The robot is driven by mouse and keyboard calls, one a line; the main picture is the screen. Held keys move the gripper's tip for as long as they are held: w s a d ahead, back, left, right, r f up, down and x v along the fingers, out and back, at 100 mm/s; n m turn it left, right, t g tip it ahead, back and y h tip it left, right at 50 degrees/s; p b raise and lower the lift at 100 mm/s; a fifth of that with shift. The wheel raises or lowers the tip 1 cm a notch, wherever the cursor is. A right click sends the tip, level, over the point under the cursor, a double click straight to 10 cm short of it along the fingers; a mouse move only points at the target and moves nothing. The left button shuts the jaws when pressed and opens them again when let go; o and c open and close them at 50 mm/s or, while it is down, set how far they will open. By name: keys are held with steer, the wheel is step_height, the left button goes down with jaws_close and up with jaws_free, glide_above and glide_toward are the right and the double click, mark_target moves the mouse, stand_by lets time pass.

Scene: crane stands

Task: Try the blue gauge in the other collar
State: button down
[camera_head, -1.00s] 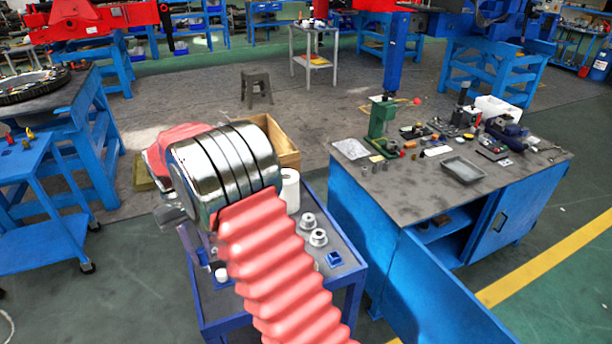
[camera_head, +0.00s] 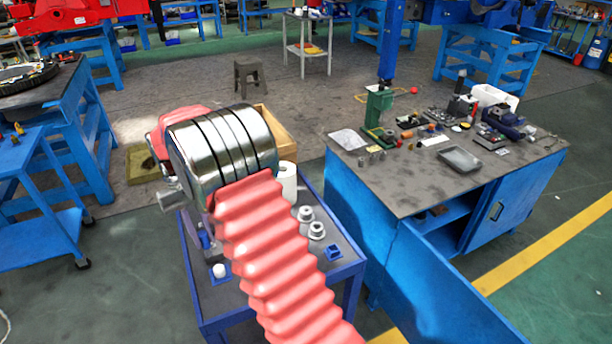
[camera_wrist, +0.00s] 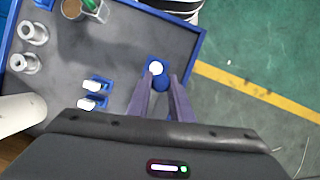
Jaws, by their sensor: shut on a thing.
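My gripper (camera_wrist: 167,82) is shut on a dark blue cylinder, which I take as the blue gauge (camera_wrist: 161,85). My fingers hide part of it. It is just beside a white round piece on a blue square base (camera_wrist: 156,67), also seen in the head view (camera_head: 220,270); I cannot tell whether they touch.
Two white pieces in blue holders (camera_wrist: 95,86) lie between my gripper and the collars. A white roll (camera_head: 288,182) stands beside the collars. A blue holder (camera_head: 333,252) sits near the cart's right edge. A cluttered bench (camera_head: 440,165) stands to the right.

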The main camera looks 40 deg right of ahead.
steer(key=s+d+r+m+t, duration=0.1)
steer(key=d+m+t, duration=0.2)
steer(key=d+m, duration=1.1)
steer(key=s+d+r+m+t+y, duration=0.1)
steer(key=d+m+t, duration=0.3)
steer(key=d+m, duration=1.1)
steer(key=shift+s+d+r+m+t+y, duration=0.4)
steer(key=shift+d+r, duration=0.35)
steer(key=shift+d, duration=1.95)
steer(key=shift+s+f, duration=0.1)
steer(key=shift+f, duration=2.8)
steer(key=shift+f, duration=0.65)
steer(key=shift+r, duration=0.5)
